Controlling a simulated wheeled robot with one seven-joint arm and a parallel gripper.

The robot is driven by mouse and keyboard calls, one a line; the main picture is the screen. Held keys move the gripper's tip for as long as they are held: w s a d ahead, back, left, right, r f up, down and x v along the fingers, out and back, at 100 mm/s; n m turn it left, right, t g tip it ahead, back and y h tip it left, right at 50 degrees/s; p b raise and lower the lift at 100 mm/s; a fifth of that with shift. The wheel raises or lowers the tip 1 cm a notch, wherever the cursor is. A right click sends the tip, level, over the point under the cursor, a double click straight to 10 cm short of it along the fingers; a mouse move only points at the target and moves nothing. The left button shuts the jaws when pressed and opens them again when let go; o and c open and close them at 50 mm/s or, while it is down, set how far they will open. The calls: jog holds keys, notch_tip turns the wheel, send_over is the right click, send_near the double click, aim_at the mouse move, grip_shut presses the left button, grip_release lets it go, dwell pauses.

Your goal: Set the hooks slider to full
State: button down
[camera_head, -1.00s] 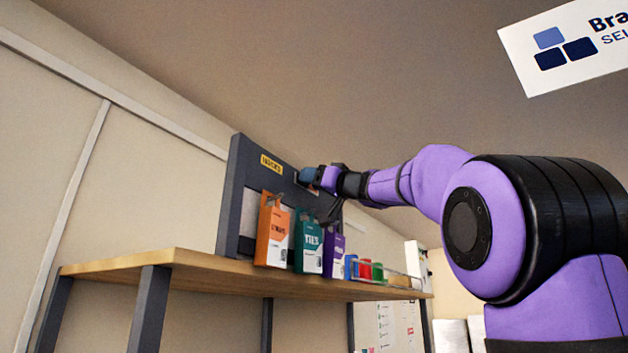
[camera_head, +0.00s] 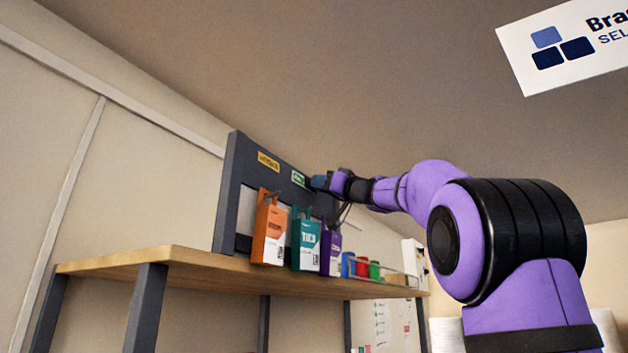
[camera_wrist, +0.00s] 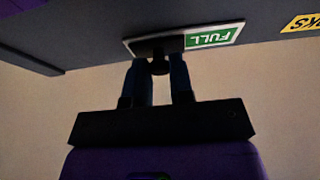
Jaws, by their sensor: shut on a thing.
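The hooks slider is a dark knob (camera_wrist: 160,47) on a pale label strip; in the wrist view a green FULL field (camera_wrist: 211,37) shows right beside it. My gripper (camera_wrist: 160,66) is shut on the knob, one blue finger on each side. In the head view my gripper (camera_head: 320,182) is at the upper right of the dark panel (camera_head: 232,182), and the green field (camera_head: 298,179) shows just left of it. The yellow hooks label (camera_head: 268,161) is further left. The knob is hidden in the head view.
Orange (camera_head: 269,232), teal (camera_head: 305,243) and purple (camera_head: 330,250) cartons hang on hooks below the slider. A wooden shelf (camera_head: 180,262) runs under them. Small coloured containers stand behind a rail at the shelf's right. Open air lies in front of the panel.

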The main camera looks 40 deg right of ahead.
jog(key=shift+d, duration=0.35)
jog(key=c, duration=1)
grip_release()
jog(key=shift+w+d, duration=0.1)
jog(key=v, duration=1)
jog(key=shift+s+f, duration=0.2)
jog(key=shift+s, duration=0.15)
